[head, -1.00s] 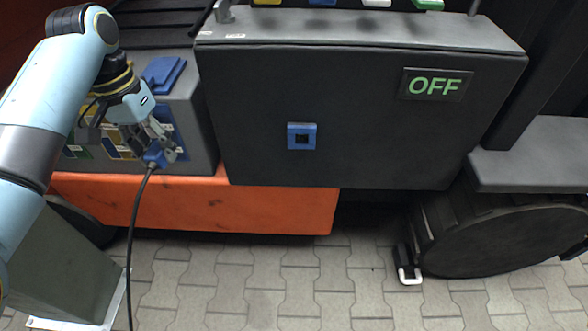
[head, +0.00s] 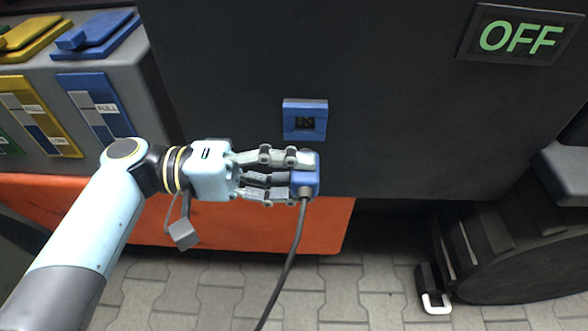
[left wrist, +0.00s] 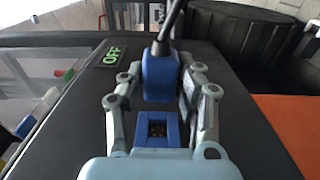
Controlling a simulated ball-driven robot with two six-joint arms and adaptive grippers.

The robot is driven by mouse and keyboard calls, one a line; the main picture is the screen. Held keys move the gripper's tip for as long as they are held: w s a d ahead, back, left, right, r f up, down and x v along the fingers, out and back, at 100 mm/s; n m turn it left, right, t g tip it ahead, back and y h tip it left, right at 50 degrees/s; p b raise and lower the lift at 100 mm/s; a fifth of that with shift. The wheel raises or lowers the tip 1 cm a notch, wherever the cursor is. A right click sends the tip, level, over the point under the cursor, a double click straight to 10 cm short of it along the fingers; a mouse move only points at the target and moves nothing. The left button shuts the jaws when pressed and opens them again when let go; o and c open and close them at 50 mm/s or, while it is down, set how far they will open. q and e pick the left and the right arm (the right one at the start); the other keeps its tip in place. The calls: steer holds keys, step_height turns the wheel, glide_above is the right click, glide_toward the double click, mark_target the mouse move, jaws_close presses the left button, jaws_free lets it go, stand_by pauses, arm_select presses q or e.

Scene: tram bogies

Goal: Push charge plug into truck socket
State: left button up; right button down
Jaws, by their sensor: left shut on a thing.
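The blue charge plug (head: 308,170) with its dark cable is held in my left gripper (head: 300,174), whose fingers are shut on it. In the head view the plug is just below the blue-framed truck socket (head: 304,119) on the dark box. The two are apart in the picture. In the left wrist view the plug (left wrist: 160,76) is between the fingers of the gripper (left wrist: 160,85), and the socket (left wrist: 157,130) shows with its dark opening beyond the hand. The plug's front face is hidden. My right gripper is not in view.
A green OFF display (head: 520,35) is at the upper right of the dark truck box (head: 390,90). Blue and yellow lidded units (head: 95,35) stand at left. An orange beam (head: 270,235) runs below. The cable (head: 286,268) hangs to the paved floor (head: 350,290).

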arm_select(q)
steer(key=shift+w+f+b, duration=0.1)
steer(key=shift+w+b, duration=0.45)
steer(key=shift+w, duration=0.3)
steer(key=shift+w+b, duration=1)
steer(key=shift+w, duration=1.05)
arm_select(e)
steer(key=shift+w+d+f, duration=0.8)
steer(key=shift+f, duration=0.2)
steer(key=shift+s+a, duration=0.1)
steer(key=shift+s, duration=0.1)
arm_select(q)
steer(key=shift+a, duration=0.1)
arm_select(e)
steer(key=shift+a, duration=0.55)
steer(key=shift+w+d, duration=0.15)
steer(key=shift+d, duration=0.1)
